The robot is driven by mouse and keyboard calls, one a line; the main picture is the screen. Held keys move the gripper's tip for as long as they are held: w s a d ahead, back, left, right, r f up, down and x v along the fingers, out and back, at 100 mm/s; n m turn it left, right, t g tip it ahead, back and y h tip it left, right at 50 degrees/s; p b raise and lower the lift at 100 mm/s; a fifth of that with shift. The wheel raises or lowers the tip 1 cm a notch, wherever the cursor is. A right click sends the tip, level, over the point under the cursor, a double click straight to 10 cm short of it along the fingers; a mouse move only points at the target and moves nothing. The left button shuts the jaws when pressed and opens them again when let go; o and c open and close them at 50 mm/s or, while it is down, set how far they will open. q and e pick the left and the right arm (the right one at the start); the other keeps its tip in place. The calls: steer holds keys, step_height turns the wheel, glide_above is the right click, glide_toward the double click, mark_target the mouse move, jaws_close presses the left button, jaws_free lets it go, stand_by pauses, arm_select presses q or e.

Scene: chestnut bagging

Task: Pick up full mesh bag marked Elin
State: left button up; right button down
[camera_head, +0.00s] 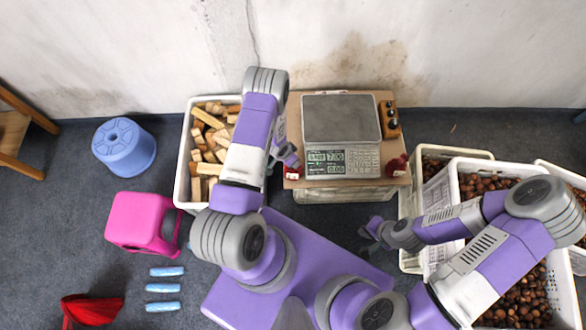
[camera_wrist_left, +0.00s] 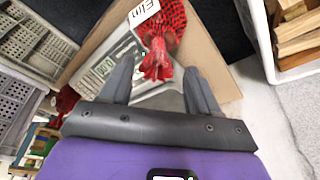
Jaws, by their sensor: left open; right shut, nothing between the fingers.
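A full red mesh bag with a white tag stands at the left edge of the scale board; in the head view it shows only in part (camera_head: 280,171). In the left wrist view this bag (camera_wrist_left: 167,20) is large, its gathered red neck pointing toward me. Its tag (camera_wrist_left: 144,11) bears dark letters, cut off by the frame's top edge. My left gripper (camera_wrist_left: 158,75) is open, with its fingers on either side of the neck; I cannot tell whether they touch it. My right gripper (camera_head: 370,234) is shut and empty, in front of the board's right side.
A second red bag (camera_head: 397,166) stands at the board's right edge. The scale (camera_head: 341,118) sits between the bags. A crate of wood blocks (camera_head: 186,160) is at left, chestnut crates (camera_head: 452,190) at right.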

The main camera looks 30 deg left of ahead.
mark_target(292, 174)
arm_select(q)
steer(key=b+x, duration=0.2)
steer(key=x, duration=0.3)
steer(key=shift+w+d+f, duration=0.1)
steer(key=shift+d+f, duration=0.05)
steer(key=shift+d, duration=0.05)
steer(key=shift+c, duration=0.3)
jaws_close()
